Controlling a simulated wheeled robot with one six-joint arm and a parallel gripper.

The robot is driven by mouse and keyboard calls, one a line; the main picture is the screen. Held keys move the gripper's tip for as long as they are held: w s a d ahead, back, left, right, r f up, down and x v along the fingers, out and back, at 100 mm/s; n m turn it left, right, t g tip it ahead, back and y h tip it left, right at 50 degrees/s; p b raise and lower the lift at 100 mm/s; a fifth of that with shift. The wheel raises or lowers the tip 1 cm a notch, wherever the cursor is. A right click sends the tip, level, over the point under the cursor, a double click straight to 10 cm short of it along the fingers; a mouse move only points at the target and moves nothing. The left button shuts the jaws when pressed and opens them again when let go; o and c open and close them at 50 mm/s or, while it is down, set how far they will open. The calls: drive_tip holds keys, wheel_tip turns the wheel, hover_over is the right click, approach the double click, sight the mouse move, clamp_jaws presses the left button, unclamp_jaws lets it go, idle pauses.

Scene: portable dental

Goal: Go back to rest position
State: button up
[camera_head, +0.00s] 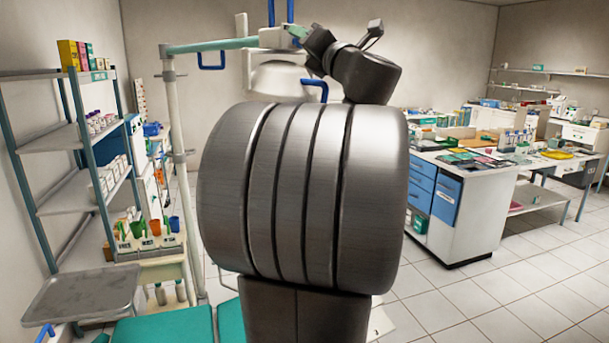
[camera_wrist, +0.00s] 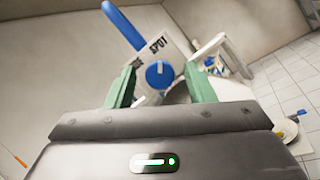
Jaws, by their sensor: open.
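My gripper (camera_wrist: 162,82) is open, with its two green fingers apart in the wrist view. No held object shows between them. A white box marked "SPOT" with a round blue knob (camera_wrist: 160,73) and a blue handle (camera_wrist: 124,24) shows between and beyond the fingers. I cannot tell how far it is from the fingertips. In the head view my arm is raised, and a green part of my gripper (camera_head: 298,31) shows at the top beside the overhead dental lamp (camera_head: 285,78). My large grey arm link hides much of the middle.
A shelf rack (camera_head: 70,137) with bottles and boxes stands at left, with a metal tray (camera_head: 82,294) below. A teal dental chair (camera_head: 165,328) lies low in front. A teal lamp arm (camera_head: 212,45) crosses beside my arm. A white counter (camera_head: 462,213) stands right; floor before it is clear.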

drive_tip(key=n, duration=0.1)
drive_tip(key=n+y, duration=0.1)
drive_tip(key=shift+s+d+f+n+b, duration=0.1)
drive_tip(key=shift+d+f+n+b, duration=0.1)
drive_tip(key=shift+n+b, duration=0.15)
drive_tip(key=shift+r+n+g+y, duration=0.1)
drive_tip(key=shift+n+g+y, duration=0.45)
drive_tip(key=shift+n, duration=0.7)
drive_tip(key=n+g+y+p, duration=0.1)
drive_tip(key=n+y, duration=0.1)
drive_tip(key=n, duration=0.2)
drive_tip(key=shift+r, duration=0.15)
drive_tip(key=s+d+f+n+b, duration=0.1)
drive_tip(key=s+d+f+b, duration=0.3)
drive_tip(key=s+d, duration=0.2)
drive_tip(key=shift+d, duration=0.35)
drive_tip(key=shift+s+g, duration=0.1)
drive_tip(key=shift+g, duration=0.15)
